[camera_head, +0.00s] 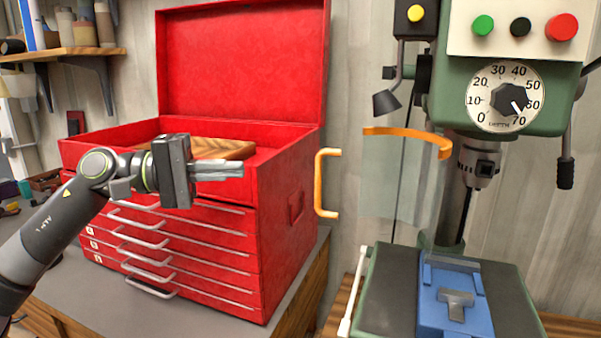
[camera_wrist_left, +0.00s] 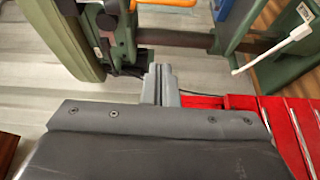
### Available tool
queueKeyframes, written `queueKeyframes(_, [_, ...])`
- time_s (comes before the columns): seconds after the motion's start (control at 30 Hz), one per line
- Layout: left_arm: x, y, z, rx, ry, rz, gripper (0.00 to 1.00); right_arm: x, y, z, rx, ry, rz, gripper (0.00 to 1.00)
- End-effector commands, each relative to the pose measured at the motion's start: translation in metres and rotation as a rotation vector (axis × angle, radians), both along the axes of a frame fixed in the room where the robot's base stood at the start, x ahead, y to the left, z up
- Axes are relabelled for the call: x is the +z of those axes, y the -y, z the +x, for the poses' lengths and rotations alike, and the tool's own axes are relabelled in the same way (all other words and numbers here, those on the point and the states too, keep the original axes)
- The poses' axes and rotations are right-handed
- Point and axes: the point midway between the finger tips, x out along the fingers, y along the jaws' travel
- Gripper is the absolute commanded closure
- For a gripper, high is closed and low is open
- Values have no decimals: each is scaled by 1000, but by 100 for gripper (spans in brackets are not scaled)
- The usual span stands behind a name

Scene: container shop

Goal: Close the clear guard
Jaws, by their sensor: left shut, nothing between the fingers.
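The clear guard (camera_head: 392,185) is a see-through curved panel with an orange band (camera_head: 412,136) along its top. It hangs at the left side of the drill press (camera_head: 500,110), and the drill chuck (camera_head: 479,163) shows uncovered to its right. My left gripper (camera_head: 240,170) is shut and empty, in front of the red tool chest and well left of the guard. In the left wrist view the shut fingers (camera_wrist_left: 160,85) point toward the green machine, and an orange part (camera_wrist_left: 178,3) shows at the top edge. My right gripper is not in view.
A blue vise (camera_head: 450,300) sits on the press table (camera_head: 390,290). A lamp (camera_head: 386,102) hangs left of the press head. A wall gap separates chest and guard.

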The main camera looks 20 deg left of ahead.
Motion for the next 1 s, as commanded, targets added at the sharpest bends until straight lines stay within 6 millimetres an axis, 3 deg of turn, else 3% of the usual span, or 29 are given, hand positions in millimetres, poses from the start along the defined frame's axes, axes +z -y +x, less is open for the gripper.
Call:
queueKeyframes(0.97, [4,94,41,-4,-3,-8,100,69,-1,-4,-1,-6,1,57])
queueKeyframes(1.0, [4,96,35,-3,-5,-4,100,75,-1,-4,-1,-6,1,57])
